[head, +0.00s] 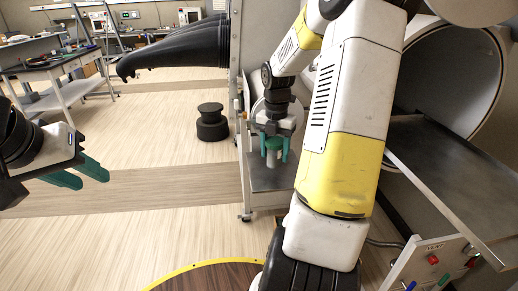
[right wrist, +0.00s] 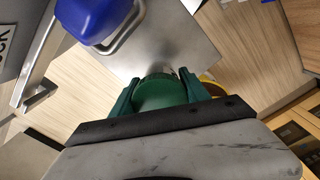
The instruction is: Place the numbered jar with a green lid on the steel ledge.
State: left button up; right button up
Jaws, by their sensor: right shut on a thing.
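My right gripper (head: 273,148) is shut on a jar (head: 272,161) with a green lid. The lid (right wrist: 160,92) shows between its fingers in the right wrist view; no number is readable. The jar hangs upright over a steel ledge (head: 268,180) in the head view; I cannot tell if it touches. Bare steel (right wrist: 185,45) also shows beyond the lid in the right wrist view. My left gripper (head: 82,176) is open and empty at the left, over open floor.
A blue object (right wrist: 85,18) beside a metal handle (right wrist: 125,35) lies close to the jar in the right wrist view. A black glove sleeve (head: 180,52) sticks out at upper left. A large steel tray (head: 460,170) juts from the round port at right. A black stool-like thing (head: 211,125) stands on the floor.

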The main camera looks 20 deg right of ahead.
aim_at(276, 156)
jog(key=w+d, duration=0.2)
jog(key=shift+w+f, duration=0.15)
jog(key=shift+w, duration=0.25)
jog(key=shift+a+f, duration=0.1)
jog(key=shift+f, duration=1.6)
jog(key=shift+f, duration=0.15)
jog(key=o, duration=1.4)
